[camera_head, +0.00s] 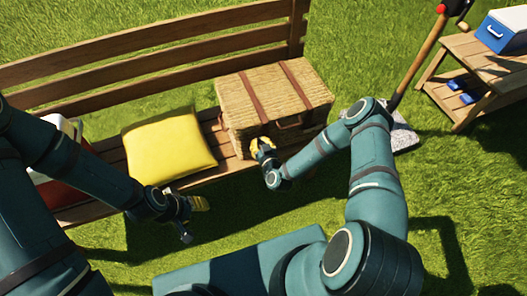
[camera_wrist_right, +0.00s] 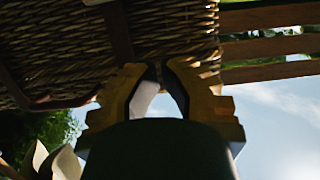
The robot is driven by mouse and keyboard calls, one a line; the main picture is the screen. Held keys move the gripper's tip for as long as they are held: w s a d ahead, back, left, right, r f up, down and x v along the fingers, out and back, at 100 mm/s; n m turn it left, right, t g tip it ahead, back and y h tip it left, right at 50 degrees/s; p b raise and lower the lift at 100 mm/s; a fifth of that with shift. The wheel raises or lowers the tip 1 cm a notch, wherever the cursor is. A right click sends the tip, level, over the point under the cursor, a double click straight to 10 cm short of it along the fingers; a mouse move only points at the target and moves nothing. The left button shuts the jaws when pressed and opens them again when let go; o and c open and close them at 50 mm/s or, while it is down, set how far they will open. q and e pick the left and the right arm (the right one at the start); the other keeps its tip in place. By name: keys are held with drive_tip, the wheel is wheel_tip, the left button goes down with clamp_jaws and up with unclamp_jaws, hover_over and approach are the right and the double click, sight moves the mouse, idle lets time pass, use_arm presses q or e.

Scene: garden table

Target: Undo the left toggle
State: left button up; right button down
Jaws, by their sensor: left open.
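A wicker hamper (camera_head: 245,108) with two brown straps sits on the bench, lid down. Its left strap (camera_head: 242,95) runs over the lid and down the front. My right gripper (camera_head: 262,147) is at the hamper's front by the lower end of that strap. In the right wrist view its yellow fingers (camera_wrist_right: 158,68) have their tips close together against the dark strap (camera_wrist_right: 118,30). The left toggle itself is hidden by the fingers, so I cannot tell whether they grip it. My left gripper (camera_head: 196,208) is open and empty, in front of the bench.
A yellow cushion (camera_head: 168,146) lies on the bench left of the hamper. A red and white object stands at the bench's left end, partly behind my left arm. A side table (camera_head: 470,65) with a blue cooler (camera_head: 503,31) and a long-handled tool (camera_head: 418,62) are at right.

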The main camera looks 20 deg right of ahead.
sight(255, 138)
drive_tip(key=x, duration=0.3)
drive_tip(key=shift+w+f+b, duration=0.15)
drive_tip(key=shift+w+b, duration=0.05)
drive_tip(key=shift+b, duration=0.1)
drive_tip(key=f, duration=0.2)
drive_tip(key=shift+s+f+b, duration=0.2)
drive_tip(key=shift+f+b, duration=0.15)
drive_tip(key=shift+b, duration=0.05)
use_arm(q)
drive_tip(key=shift+w+f, duration=0.2)
drive_tip(key=shift+f, duration=0.75)
use_arm(e)
drive_tip(key=shift+f, duration=0.55)
use_arm(q)
drive_tip(key=shift+a, duration=0.1)
drive_tip(key=shift+a, duration=0.65)
use_arm(e)
drive_tip(key=shift+a+n, duration=0.1)
drive_tip(key=shift+n, duration=0.2)
use_arm(q)
drive_tip(key=shift+a, duration=0.1)
